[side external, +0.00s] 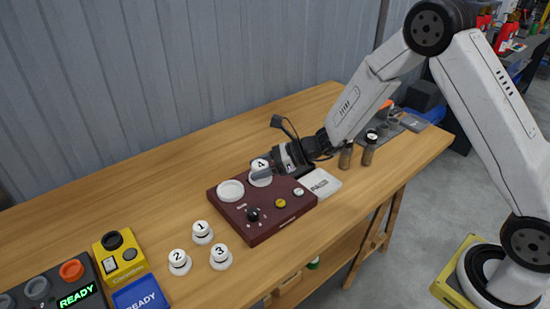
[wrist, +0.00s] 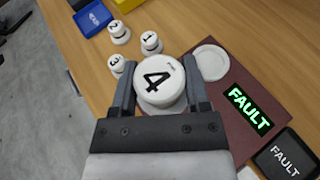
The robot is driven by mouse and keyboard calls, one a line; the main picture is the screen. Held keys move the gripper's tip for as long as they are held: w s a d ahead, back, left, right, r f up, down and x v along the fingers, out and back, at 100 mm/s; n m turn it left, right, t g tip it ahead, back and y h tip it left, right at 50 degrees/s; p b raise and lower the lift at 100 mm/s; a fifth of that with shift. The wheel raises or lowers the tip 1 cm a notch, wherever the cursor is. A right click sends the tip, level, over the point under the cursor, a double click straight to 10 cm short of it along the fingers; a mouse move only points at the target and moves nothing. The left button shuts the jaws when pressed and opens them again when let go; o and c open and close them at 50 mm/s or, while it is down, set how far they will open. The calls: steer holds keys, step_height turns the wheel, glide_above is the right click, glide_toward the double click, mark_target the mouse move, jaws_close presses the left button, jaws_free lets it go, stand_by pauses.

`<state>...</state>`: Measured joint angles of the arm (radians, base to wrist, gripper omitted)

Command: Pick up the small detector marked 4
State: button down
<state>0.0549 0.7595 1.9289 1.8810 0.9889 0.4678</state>
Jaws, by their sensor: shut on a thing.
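The small white round detector marked 4 (wrist: 158,80) is between the two fingers of my gripper (wrist: 160,92) in the wrist view. My gripper is shut on it, with a finger on each side. In the side view the detector (side external: 259,165) is at the right-hand round seat of the dark red panel (side external: 262,229), partly hidden by my gripper (side external: 262,174). Part of a white round base shows under it in the wrist view. I cannot tell whether the detector touches this base or is just above it.
Detectors 1 (side external: 202,232), 2 (side external: 179,262) and 3 (side external: 220,257) stand on the wooden table left of the panel. An empty white round seat (side external: 230,190) is beside the detector. The back-left tabletop is clear.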

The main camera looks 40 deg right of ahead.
steer(key=shift+s+d+r, duration=0.15)
steer(key=shift+s+r, duration=0.2)
steer(key=shift+s, duration=0.35)
